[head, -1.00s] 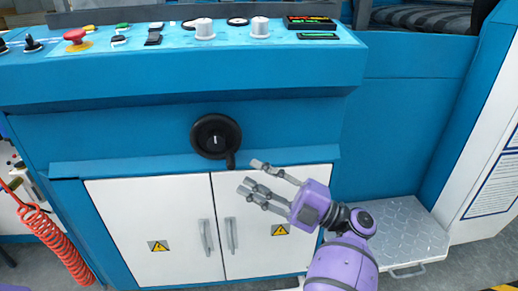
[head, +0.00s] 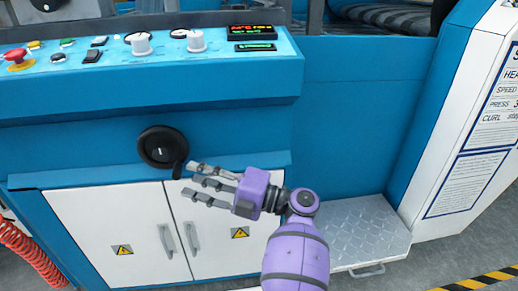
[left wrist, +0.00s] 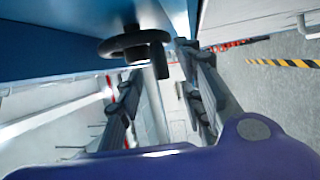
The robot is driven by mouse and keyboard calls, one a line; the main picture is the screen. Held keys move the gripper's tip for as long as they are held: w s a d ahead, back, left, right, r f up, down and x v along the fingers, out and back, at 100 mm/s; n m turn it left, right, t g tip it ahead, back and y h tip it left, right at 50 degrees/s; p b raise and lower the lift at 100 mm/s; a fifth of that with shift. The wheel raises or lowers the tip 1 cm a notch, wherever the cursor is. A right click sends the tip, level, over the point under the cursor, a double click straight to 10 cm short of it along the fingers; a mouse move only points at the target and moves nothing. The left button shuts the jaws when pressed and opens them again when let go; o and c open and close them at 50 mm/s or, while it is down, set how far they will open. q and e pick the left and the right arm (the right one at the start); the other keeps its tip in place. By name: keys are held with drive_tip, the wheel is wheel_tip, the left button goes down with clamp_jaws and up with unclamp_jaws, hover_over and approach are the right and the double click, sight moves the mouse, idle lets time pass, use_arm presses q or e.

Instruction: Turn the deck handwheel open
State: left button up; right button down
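The handwheel (head: 157,150) is a black round wheel with a pale mark at its hub, on the blue front panel below the console. Its crank handle (head: 178,171) sticks out at the wheel's lower right. My left gripper (head: 190,179) is purple with grey fingers, open, just right of the handle, fingers pointing left. In the left wrist view the handwheel (left wrist: 118,45) and its handle (left wrist: 158,62) show ahead, between the lines of the spread fingers (left wrist: 162,76). Whether a fingertip touches the handle I cannot tell. My right gripper is not in view.
White cabinet doors (head: 105,232) with handles lie below the wheel. The console (head: 110,90) with knobs and a red button (head: 15,54) overhangs above. A metal tread plate step (head: 365,232) is at right. A red coiled hose (head: 30,250) hangs at lower left.

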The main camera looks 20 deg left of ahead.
sight(162, 152)
use_arm(q)
drive_tip(key=shift+x, duration=2.15)
